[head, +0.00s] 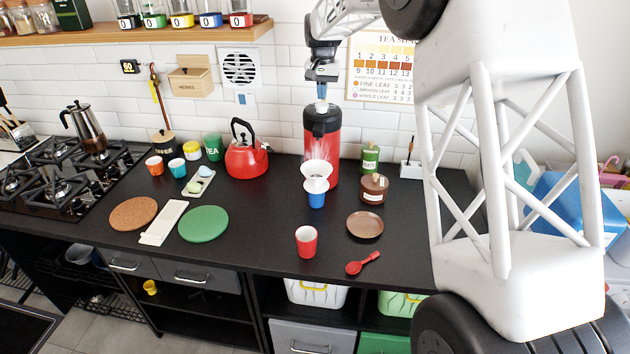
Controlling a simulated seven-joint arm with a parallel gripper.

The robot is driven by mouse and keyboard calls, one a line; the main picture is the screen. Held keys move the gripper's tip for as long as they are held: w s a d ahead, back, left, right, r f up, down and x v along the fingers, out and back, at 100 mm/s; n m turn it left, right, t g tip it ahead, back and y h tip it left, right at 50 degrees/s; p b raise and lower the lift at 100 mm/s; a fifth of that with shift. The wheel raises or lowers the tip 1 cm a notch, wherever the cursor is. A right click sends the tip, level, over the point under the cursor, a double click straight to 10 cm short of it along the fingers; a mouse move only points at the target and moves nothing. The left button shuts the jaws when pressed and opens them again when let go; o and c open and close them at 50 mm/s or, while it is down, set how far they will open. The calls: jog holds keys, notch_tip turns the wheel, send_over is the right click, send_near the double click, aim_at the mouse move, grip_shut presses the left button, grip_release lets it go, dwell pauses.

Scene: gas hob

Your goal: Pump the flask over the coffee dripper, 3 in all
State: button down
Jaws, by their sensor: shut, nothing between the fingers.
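The flask (331,158) is a tall red pump flask with a black top, standing upright at the back of the counter by the tiled wall. My gripper (321,94) is shut and points down at the flask's top, empty; whether it touches the top I cannot tell. The white coffee dripper (317,172) sits on a blue cup (316,199) just in front of the flask. The dripper's inside is too small to make out.
A red kettle (246,160) stands left of the flask. A brown jar (374,189), green jar (370,158), brown saucer (365,225), red cup (306,241) and red spoon (363,263) are nearby. A green round mat (203,224) lies left; the hob (65,180) is far left.

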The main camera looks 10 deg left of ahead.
jog(key=shift+f, duration=1.5)
jog(key=shift+r, duration=1.65)
jog(key=shift+f, duration=1.65)
jog(key=shift+r, duration=1.65)
jog(key=shift+r, duration=0.15)
jog(key=shift+r, duration=2.9)
